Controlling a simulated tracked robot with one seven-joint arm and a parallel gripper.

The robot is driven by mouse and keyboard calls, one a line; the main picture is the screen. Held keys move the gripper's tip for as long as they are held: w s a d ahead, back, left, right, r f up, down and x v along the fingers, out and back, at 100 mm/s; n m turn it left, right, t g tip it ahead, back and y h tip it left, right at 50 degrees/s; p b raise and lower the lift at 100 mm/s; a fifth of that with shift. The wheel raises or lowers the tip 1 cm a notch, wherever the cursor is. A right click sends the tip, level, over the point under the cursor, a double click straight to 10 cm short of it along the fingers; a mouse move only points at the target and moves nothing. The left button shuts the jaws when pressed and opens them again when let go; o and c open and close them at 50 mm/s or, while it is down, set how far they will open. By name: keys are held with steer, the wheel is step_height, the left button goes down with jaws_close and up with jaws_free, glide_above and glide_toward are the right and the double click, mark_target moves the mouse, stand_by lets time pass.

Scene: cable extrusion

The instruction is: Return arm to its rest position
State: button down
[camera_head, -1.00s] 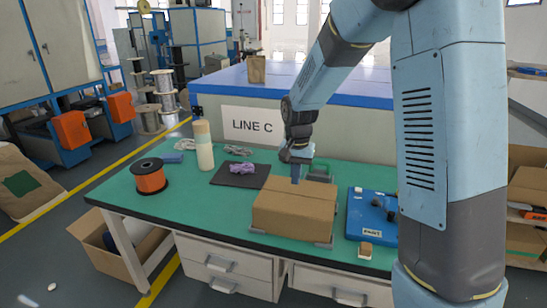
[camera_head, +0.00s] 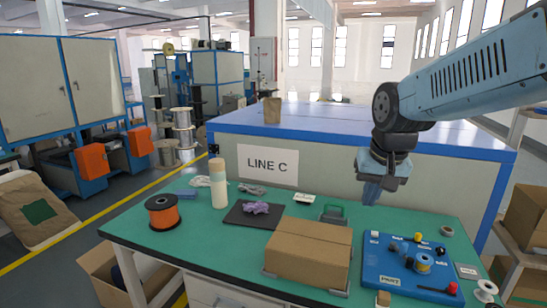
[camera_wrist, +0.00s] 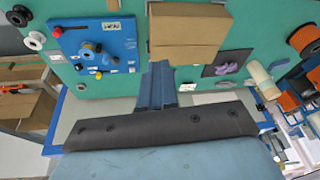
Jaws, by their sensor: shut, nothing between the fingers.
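My gripper (camera_head: 371,190) hangs in the air above the back right part of the green bench, apart from everything on it. Its fingers point down and are shut together with nothing between them. In the wrist view the closed fingers of my gripper (camera_wrist: 157,86) show in the middle, with the bench beyond. My arm (camera_head: 470,85) reaches in from the right of the head view.
A closed cardboard box (camera_head: 308,254) stands on the green bench (camera_head: 190,245). A blue board (camera_head: 400,284) with small parts lies right of it. An orange spool (camera_head: 163,213) and a pale cylinder (camera_head: 218,184) stand left. A LINE C cabinet (camera_head: 330,165) stands behind.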

steer(key=s+d+r+n+t, duration=0.1)
steer(key=s+d+r+t, duration=0.1)
steer(key=s, duration=0.8)
steer(key=shift+d+r, duration=0.15)
steer(key=shift+d, duration=0.25)
